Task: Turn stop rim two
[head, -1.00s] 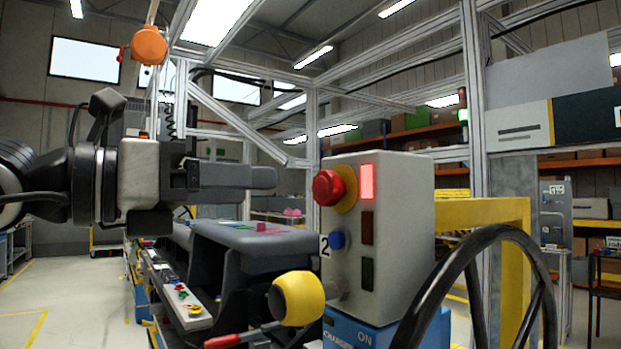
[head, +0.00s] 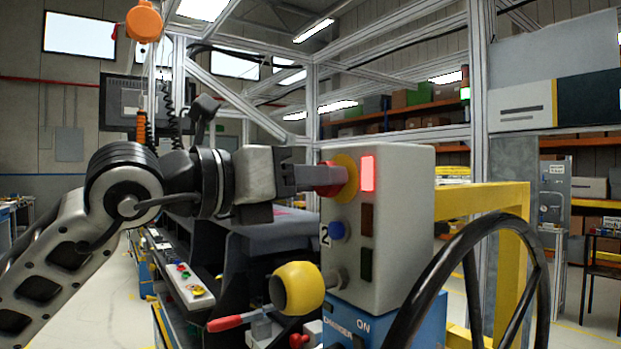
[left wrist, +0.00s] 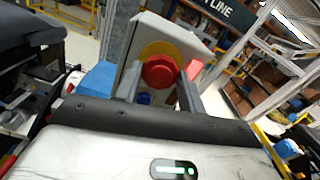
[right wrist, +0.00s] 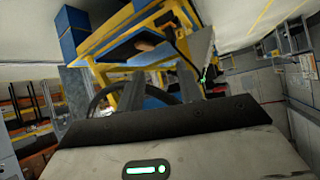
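The red stop button (head: 328,178) with its yellow ring (head: 347,177) is on the left face of a pale grey box (head: 402,235) marked 2. A lit red lamp (head: 367,173) is beside it. My left gripper (head: 316,178) reaches in from the left, its fingertips at the button and partly covering it. In the left wrist view the red button (left wrist: 160,71) lies between the two spread fingers, with the yellow ring (left wrist: 158,49) behind. I cannot tell whether the fingers touch it. My right gripper (right wrist: 162,88) is open and outside the head view.
A blue button (head: 337,230) is below the stop button. A yellow knob (head: 298,288) sticks out lower left, and a red-handled lever (head: 226,323) is below that. A black handwheel (head: 455,265) stands in front at right, near a yellow frame (head: 511,205).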

